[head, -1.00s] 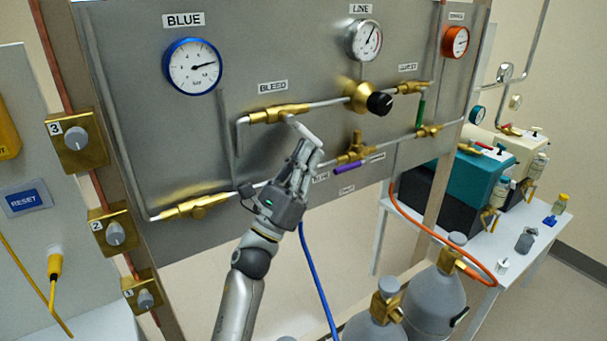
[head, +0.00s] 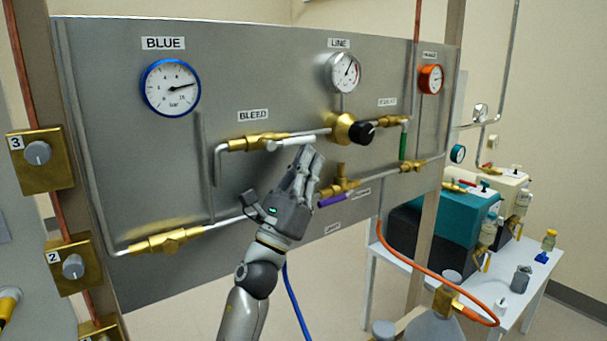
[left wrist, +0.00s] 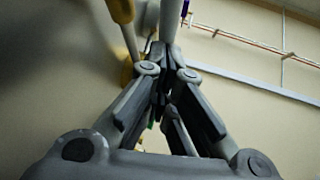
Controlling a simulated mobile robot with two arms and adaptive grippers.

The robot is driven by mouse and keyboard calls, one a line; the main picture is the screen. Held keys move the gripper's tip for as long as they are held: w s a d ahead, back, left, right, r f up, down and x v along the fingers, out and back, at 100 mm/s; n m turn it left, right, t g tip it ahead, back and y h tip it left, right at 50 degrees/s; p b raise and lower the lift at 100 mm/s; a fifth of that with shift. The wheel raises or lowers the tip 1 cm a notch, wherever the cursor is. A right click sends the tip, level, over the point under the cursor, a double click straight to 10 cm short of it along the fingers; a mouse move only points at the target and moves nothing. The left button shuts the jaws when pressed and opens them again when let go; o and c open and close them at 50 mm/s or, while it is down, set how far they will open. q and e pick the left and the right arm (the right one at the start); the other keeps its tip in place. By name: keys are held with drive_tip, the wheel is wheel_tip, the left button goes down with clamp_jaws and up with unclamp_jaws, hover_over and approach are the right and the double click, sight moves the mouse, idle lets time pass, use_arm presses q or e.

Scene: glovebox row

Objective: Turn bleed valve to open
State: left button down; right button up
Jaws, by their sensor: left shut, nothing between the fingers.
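The bleed valve (head: 258,141) is a brass fitting on the pipe under the BLEED label (head: 253,115). Its white lever handle (head: 292,142) points right, roughly in line with the pipe. My left gripper (head: 307,154) is shut and empty, its fingertips just below the right end of the handle; contact is hard to tell. In the left wrist view, the closed fingertips (left wrist: 166,52) are close to the pale handle (left wrist: 169,18), with a brass part (left wrist: 122,10) to its left. My right gripper is not in view.
A black regulator knob (head: 361,132) is right of the handle. A purple-handled valve (head: 336,199) sits below right, near my gripper. A green handle (head: 403,146) is farther right. An orange hose (head: 410,267) and gas cylinder (head: 432,328) stand lower right.

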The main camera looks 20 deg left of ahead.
use_arm(q)
drive_tip(key=shift+a+r, duration=0.15)
drive_tip(key=shift+r, duration=0.6)
drive_tip(key=shift+w, duration=0.1)
drive_tip(key=d+f+v, duration=0.1)
drive_tip(key=v, duration=0.7)
drive_tip(key=shift+w+a, duration=0.3)
drive_tip(key=shift+w, duration=0.05)
drive_tip(key=shift+d+f, duration=0.1)
drive_tip(key=shift+f, duration=0.05)
